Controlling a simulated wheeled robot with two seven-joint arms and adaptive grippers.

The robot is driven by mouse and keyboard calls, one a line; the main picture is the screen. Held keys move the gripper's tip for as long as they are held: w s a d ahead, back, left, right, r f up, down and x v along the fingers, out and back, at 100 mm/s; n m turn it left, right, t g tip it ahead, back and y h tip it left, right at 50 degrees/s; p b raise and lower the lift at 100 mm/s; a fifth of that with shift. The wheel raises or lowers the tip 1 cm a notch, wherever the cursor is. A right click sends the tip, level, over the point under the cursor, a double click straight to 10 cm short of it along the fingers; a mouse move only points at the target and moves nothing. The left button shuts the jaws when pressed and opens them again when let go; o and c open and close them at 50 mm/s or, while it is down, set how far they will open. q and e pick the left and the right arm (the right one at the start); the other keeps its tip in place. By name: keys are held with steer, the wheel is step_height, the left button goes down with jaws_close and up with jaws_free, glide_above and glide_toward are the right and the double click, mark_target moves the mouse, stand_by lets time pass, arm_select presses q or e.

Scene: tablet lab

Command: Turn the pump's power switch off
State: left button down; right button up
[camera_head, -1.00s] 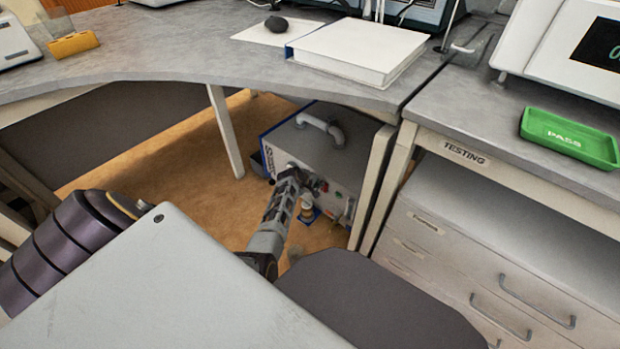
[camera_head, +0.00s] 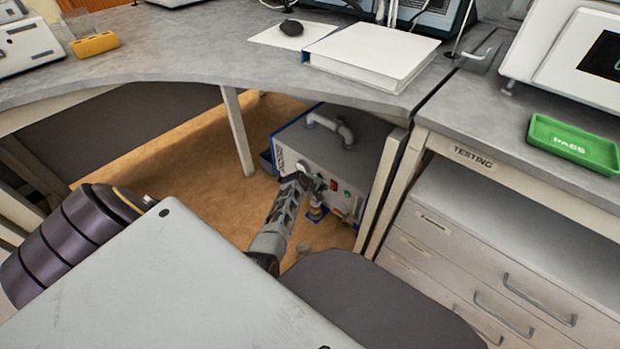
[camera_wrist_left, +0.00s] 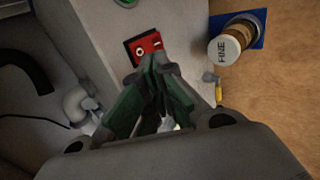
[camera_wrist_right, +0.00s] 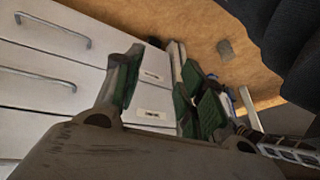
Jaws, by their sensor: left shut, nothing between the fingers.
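The pump (camera_head: 358,150) is a grey box with a blue-edged side and a handle on top, standing on the floor under the desk. Its red power switch (camera_head: 333,185) is on the front face. In the left wrist view the switch (camera_wrist_left: 147,45) is a red rocker in a dark frame, with a round white mark. My left gripper (camera_head: 308,182) is shut and empty, its tips at the lower edge of the switch in the wrist view (camera_wrist_left: 158,62). I cannot tell whether they touch it. My right gripper (camera_wrist_right: 160,65) is open and empty, near the drawers.
A desk leg (camera_head: 380,185) is close to the pump's right. Drawers (camera_head: 470,270) stand further right. The desk (camera_head: 190,50) overhangs the pump. Open floor (camera_head: 200,170) lies to the left.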

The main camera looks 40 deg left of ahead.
arm_select(q)
steer(key=w+r+p+v, duration=0.1)
steer(key=p+v, duration=0.4)
steer(key=v, duration=0.4)
steer(key=shift+r, duration=0.45)
arm_select(e)
steer(key=shift+g+h, duration=0.7)
steer(key=shift+g, duration=0.2)
steer(key=shift+s+d+r, duration=0.2)
steer(key=shift+d+r, duration=0.25)
steer(key=shift+r, duration=0.3)
steer(key=shift+s+d+r, duration=0.15)
steer(key=shift+d+r, duration=0.3)
steer(key=shift+r, duration=0.25)
steer(key=shift+s+d+r, duration=0.2)
steer(key=shift+d+r, duration=0.25)
steer(key=shift+r, duration=0.3)
arm_select(q)
steer(key=shift+s, duration=0.25)
